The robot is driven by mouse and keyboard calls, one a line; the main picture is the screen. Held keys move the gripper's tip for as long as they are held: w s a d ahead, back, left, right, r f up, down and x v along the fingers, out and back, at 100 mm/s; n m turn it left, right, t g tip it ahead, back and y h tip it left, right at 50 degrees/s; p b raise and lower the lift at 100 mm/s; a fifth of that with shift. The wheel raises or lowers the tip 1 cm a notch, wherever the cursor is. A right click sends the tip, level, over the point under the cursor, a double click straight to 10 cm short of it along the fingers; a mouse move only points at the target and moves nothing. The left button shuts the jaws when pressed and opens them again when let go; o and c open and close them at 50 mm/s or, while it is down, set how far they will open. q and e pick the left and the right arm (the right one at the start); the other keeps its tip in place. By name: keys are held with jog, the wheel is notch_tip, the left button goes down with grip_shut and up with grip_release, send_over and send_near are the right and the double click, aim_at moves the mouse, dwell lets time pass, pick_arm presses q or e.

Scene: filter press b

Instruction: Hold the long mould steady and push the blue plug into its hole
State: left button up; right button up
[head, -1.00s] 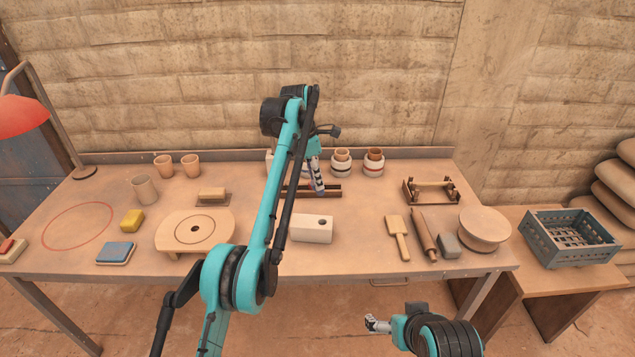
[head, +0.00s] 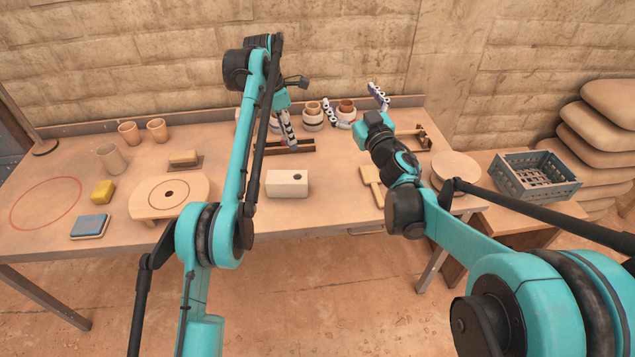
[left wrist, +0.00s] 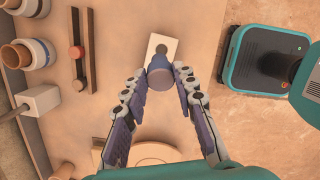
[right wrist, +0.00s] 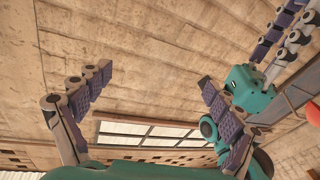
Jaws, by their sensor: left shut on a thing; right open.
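The long mould is a pale block (head: 287,184) with a dark round hole near its right end, lying on the table; it also shows in the left wrist view (left wrist: 171,44). My left gripper (head: 292,147) points down behind the block in the head view. In the left wrist view its fingers close on the blue plug (left wrist: 160,71), which is held off the table and covers the near part of the block.
A dark slotted rack (left wrist: 76,50) with a red-brown piece lies behind the block. Banded pots (head: 312,117) stand at the back. A round board (head: 148,204) is left of the block and a wooden paddle (head: 370,180) is right of it. Table around the block is clear.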

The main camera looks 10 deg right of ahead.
jog(key=w+a+f+n+g+y, duration=0.3)
jog(key=a+f+n+y, duration=0.1)
jog(key=a+f+y, duration=0.15)
jog(key=n+g+y, duration=0.2)
jog(key=n+g, duration=0.1)
jog(key=g, duration=0.6)
send_near(292, 183)
jog(key=shift+w+a+f, duration=0.2)
jog(key=shift+w+f, duration=0.1)
jog(key=shift+w, duration=0.4)
jog(key=shift+a+f, duration=0.15)
jog(key=shift+f, duration=0.1)
jog(key=x, duration=1.1)
jog(key=shift+w+a+f, duration=0.1)
jog(key=shift+a, duration=0.1)
jog(key=shift+c, duration=0.4)
jog(key=c, duration=1.9)
jog(key=shift+c, duration=0.2)
